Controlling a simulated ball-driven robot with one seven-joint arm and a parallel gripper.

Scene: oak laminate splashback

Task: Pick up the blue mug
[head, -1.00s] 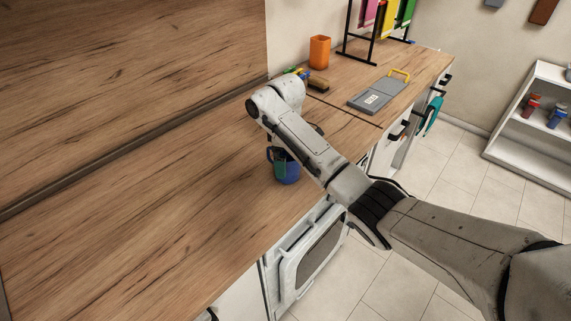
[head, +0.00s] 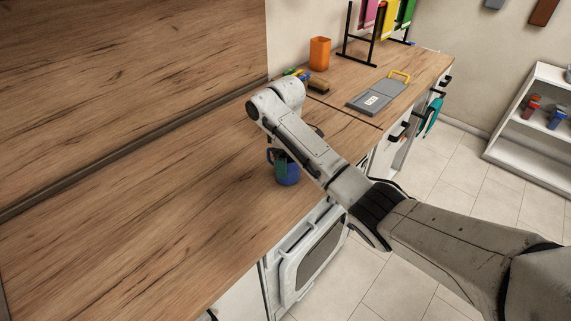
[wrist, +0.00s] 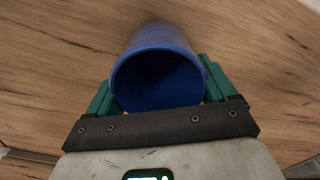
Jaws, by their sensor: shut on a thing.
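The blue mug (head: 289,176) is at the front part of the wooden counter in the head view, partly hidden by my gripper and arm. In the wrist view the mug (wrist: 158,72) shows its open rim toward the camera, and its inside looks empty. My gripper (wrist: 158,92) has one green finger on each side of the mug, shut on it. In the head view my gripper (head: 280,164) comes down on the mug from above. I cannot tell whether the mug touches the counter.
The wooden counter (head: 130,220) is clear to the left. An orange cup (head: 320,53), a brown block (head: 318,86) and a grey board with a yellow handle (head: 376,96) stand farther back. A dark rack (head: 362,45) is behind them. A white shelf (head: 530,125) is at the right.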

